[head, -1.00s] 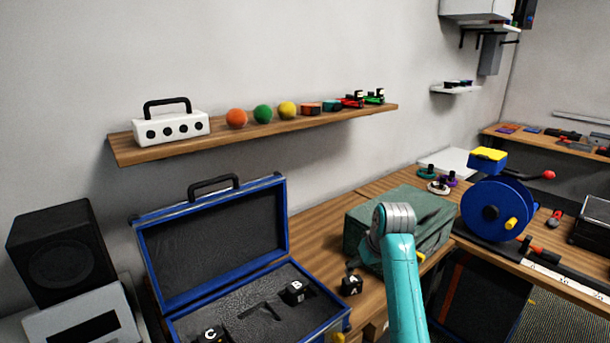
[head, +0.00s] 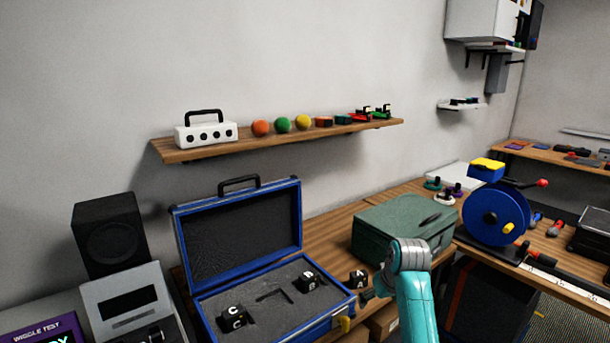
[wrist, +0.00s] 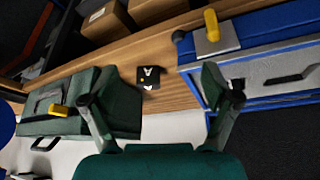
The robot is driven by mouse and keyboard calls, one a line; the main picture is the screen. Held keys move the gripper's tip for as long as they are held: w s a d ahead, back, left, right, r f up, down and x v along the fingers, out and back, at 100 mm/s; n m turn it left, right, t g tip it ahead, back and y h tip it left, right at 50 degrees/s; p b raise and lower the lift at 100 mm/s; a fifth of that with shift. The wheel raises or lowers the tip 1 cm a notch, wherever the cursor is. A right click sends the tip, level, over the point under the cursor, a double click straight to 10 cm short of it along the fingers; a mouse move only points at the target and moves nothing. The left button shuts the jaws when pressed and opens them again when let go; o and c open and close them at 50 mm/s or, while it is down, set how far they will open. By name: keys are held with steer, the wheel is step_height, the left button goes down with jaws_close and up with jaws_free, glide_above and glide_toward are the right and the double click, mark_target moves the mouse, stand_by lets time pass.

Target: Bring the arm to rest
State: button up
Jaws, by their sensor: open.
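My arm (head: 415,300) rises at the bottom of the head view, right of centre, in front of the green case. My gripper (wrist: 160,95) shows in the wrist view with its two dark green fingers spread wide and nothing between them. In the head view I cannot make the gripper out clearly. A black lettered block (head: 358,279) stands on the bench between the blue case and the green case; it also shows in the wrist view (wrist: 152,77), beyond the gap between the fingers.
An open blue case (head: 240,185) holds black lettered blocks in dark foam. A closed green case (head: 395,225) stands right of it. A blue reel (head: 490,215) is farther right. A wall shelf (head: 200,153) carries balls and small items. A speaker (head: 110,235) stands left.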

steer(key=s+f+m+t, duration=0.1)
steer(key=s+f+t, duration=0.1)
steer(key=s+f, duration=0.8)
steer(key=s+f+t, duration=0.1)
steer(key=s+f, duration=0.7)
steer(key=f, duration=0.5)
steer(key=s+f+m+t, duration=0.1)
steer(key=s+f+t, duration=0.15)
steer(key=s, duration=1.55)
steer(key=s+r+t, duration=0.2)
steer(key=s+r, duration=0.8)
steer(key=s, duration=0.3)
steer(key=s+a+r+t+h, duration=0.1)
steer(key=s+r+t, duration=0.1)
steer(key=s+r, duration=0.8)
steer(key=s, duration=0.2)
steer(key=shift+s+m+t, duration=0.3)
steer(key=shift+s+t, duration=0.05)
